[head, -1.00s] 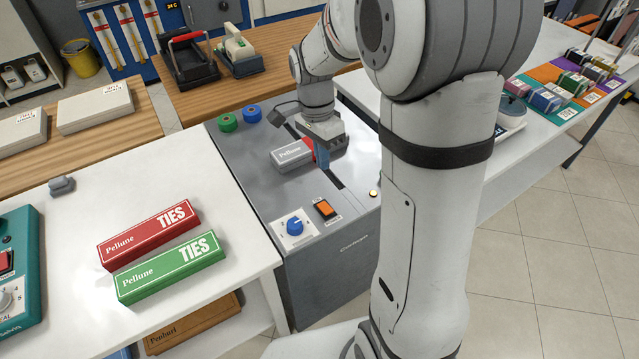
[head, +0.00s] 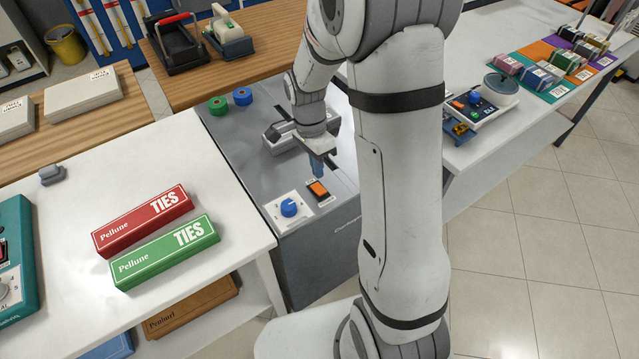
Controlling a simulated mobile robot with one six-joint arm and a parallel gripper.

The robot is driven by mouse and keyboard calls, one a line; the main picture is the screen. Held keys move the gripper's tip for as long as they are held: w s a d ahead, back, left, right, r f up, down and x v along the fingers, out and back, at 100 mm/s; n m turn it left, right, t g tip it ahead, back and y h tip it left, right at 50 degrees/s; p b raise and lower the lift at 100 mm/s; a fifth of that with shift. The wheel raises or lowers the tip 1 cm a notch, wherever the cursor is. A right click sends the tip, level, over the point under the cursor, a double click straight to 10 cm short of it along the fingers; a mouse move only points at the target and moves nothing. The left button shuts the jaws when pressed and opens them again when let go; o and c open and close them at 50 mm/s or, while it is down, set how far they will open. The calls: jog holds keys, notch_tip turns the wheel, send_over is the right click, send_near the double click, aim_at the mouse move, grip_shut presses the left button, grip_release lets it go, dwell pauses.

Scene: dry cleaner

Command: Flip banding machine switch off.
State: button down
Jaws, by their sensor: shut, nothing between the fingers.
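The grey banding machine (head: 240,150) stands between the white table and the white counter. Its switch (head: 318,188) is an orange rocker in a black frame on the near part of the machine's top. Which way the rocker is tipped is too small to tell. My gripper (head: 318,170) points down just behind the switch, with its blue fingers shut and empty. The fingertips are very close to the switch; I cannot tell whether they touch it. A blue dial (head: 289,207) on a white plate sits left of the switch.
Green (head: 218,105) and blue (head: 242,96) spools sit at the machine's back left. A pale grey item behind my gripper is partly hidden. Red (head: 142,220) and green (head: 165,252) tie boxes lie on the white table. A scale-like device (head: 488,100) stands on the right counter.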

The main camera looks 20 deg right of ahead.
aim_at(321, 194)
jog(key=f, duration=0.4)
jog(key=s+f, duration=0.1)
jog(key=f, duration=0.1)
jog(key=shift+d, duration=0.2)
